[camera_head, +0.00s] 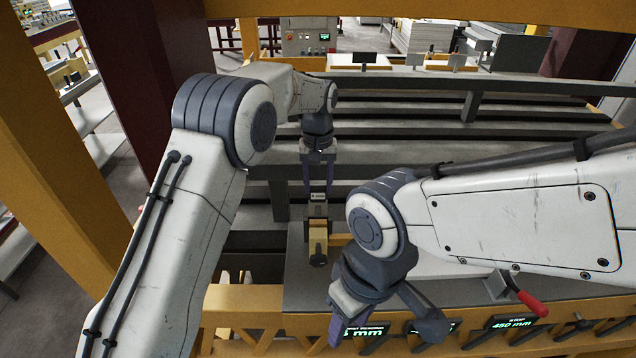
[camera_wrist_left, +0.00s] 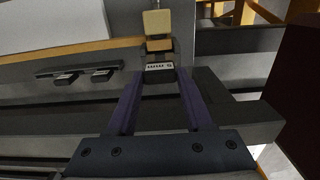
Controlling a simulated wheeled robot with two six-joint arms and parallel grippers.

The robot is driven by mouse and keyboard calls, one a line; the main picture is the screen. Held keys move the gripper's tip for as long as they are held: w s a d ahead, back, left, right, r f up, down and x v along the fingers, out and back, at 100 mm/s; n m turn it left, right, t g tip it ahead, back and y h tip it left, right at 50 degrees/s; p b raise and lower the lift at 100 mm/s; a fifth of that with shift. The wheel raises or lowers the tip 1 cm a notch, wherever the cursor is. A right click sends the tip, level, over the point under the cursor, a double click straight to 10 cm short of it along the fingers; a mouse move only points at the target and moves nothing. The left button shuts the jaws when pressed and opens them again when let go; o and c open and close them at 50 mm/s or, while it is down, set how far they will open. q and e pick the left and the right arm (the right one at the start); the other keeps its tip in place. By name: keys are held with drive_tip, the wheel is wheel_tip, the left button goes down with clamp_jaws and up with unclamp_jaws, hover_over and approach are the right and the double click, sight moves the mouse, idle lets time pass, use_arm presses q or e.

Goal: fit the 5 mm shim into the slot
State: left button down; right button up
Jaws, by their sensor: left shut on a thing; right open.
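My left gripper (camera_head: 318,190) points down above the machine bed, its fingers closed around a small grey block with a printed label (camera_head: 318,197), which looks like the shim. The label is too small to read surely. In the left wrist view the block (camera_wrist_left: 158,73) sits at the fingertips (camera_wrist_left: 159,78). A brass-coloured block (camera_head: 318,236) stands just in front of it, and shows at the top of the left wrist view (camera_wrist_left: 158,22). I cannot tell whether the two touch. The slot cannot be made out. My right gripper (camera_head: 388,325) is open and empty near the front rail.
A yellow front rail (camera_head: 245,298) carries green displays, one reading 450 mm (camera_head: 512,323). A red-handled lever (camera_head: 530,302) is at right. Two small dark pieces (camera_wrist_left: 66,78) lie on a strip in the left wrist view. A white panel (camera_wrist_left: 50,22) is beyond them. Grey beams (camera_head: 450,83) cross behind.

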sight(318, 200)
idle(0.5)
use_arm(q)
drive_tip(key=shift+f+b, duration=1.5)
drive_tip(key=shift+f, duration=1.55)
drive_tip(key=shift+c, duration=1.1)
unclamp_jaws()
drive_tip(key=shift+r+b, duration=0.35)
drive_tip(key=shift+r, duration=0.15)
wheel_tip(318, 200, up, 9)
drive_tip(key=shift+f+b, duration=0.15)
drive_tip(key=shift+b, duration=1.05)
drive_tip(key=shift+r, duration=0.4)
